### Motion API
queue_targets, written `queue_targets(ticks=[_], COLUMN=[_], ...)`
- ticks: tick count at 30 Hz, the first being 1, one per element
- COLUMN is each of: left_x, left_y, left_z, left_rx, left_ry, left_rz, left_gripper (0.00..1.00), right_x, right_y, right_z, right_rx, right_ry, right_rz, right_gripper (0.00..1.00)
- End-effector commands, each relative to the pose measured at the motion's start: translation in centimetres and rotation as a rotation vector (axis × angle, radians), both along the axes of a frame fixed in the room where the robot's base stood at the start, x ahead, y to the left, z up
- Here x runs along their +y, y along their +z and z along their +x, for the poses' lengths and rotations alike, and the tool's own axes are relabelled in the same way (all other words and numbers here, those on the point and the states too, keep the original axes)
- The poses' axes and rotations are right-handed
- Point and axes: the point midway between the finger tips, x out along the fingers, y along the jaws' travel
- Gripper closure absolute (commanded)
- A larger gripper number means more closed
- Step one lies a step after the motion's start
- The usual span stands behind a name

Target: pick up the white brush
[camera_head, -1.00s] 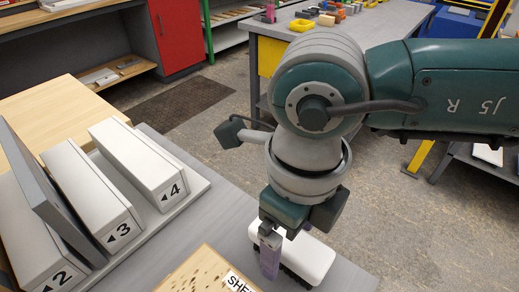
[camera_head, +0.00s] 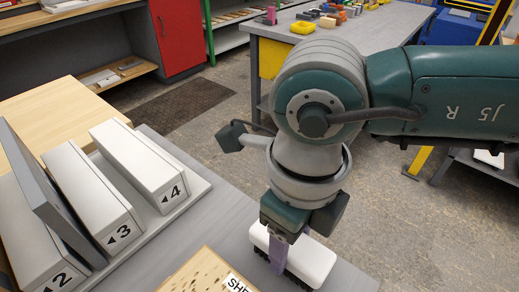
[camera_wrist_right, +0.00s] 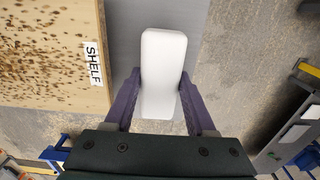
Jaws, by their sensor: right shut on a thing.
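The white brush (camera_head: 315,262) has a smooth white block body with dark bristles under it, and it stands at the right edge of the grey table. My right gripper (camera_head: 280,254) comes down over it from above and is shut on it, one purple finger on each long side. The right wrist view shows the brush's white top (camera_wrist_right: 163,70) between the two fingers of my right gripper (camera_wrist_right: 160,90). In the head view the wrist and fingers hide part of the brush. My left gripper is in neither view.
A speckled board (camera_head: 195,272) labelled SHELF lies left of the brush. Further left, white boxes numbered 2, 3 and 4 (camera_head: 140,160) stand in a grey rack. A grey table (camera_head: 290,30) with small coloured items stands at the back.

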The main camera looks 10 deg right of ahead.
Motion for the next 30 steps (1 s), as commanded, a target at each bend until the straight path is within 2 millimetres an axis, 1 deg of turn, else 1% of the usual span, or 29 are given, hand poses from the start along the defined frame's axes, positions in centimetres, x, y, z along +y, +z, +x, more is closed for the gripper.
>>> queue_targets(ticks=[1,2,11,14,17,20,23,27,30], left_x=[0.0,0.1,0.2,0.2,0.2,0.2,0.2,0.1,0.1], left_y=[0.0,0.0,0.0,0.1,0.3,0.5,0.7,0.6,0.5], left_z=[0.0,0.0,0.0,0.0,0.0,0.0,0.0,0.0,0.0], left_rx=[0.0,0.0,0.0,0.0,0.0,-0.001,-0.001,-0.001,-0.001], left_ry=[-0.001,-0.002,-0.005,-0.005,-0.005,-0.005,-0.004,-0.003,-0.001], left_rz=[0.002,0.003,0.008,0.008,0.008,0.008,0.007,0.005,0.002], left_gripper=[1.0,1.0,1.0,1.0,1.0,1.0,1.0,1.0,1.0], right_x=[0.0,0.0,0.0,0.0,0.0,0.0,0.0,0.1,0.1], right_y=[0.0,0.0,0.1,0.6,1.7,3.6,6.6,11.0,13.9], right_z=[0.0,0.0,0.0,0.1,0.1,0.1,0.2,0.2,0.2], right_rx=[-0.001,-0.001,-0.001,-0.002,-0.003,-0.005,-0.008,-0.009,-0.008], right_ry=[0.0,0.0,0.0,0.0,0.0,0.002,0.004,0.003,0.002], right_rz=[0.001,0.001,0.001,0.001,0.002,0.001,0.003,0.003,0.003], right_gripper=[0.98,1.0,1.0,1.0,1.0,1.0,1.0,1.0,1.0])
